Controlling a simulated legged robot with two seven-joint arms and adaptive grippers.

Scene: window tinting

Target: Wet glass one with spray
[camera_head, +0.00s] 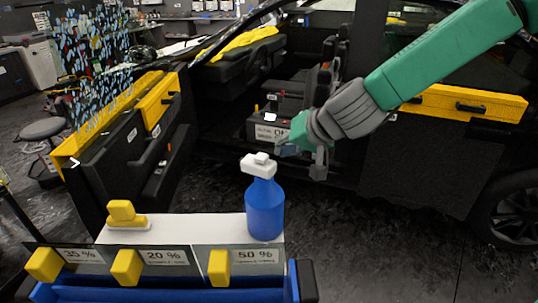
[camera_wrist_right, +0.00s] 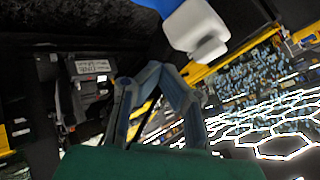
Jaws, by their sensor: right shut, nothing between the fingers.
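A blue spray bottle (camera_head: 264,208) with a white head stands upright on the right end of the white cart top. Its white head also shows at the top of the right wrist view (camera_wrist_right: 196,30). My right gripper (camera_head: 302,160) is shut and empty, above and to the right of the bottle and apart from it. Its fingers show in the right wrist view (camera_wrist_right: 152,80). The window glass (camera_head: 92,62) of the open car door is at the left, covered in blue and white specks. Which pane is glass one, I cannot tell. My left gripper is not in view.
The cart (camera_head: 190,228) carries a yellow tool (camera_head: 124,215) on its top and yellow handles by labels of 35, 20 and 50 %. The open black and yellow door (camera_head: 140,140) stands behind it. A stool (camera_head: 43,130) is at far left; dark floor is clear at right.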

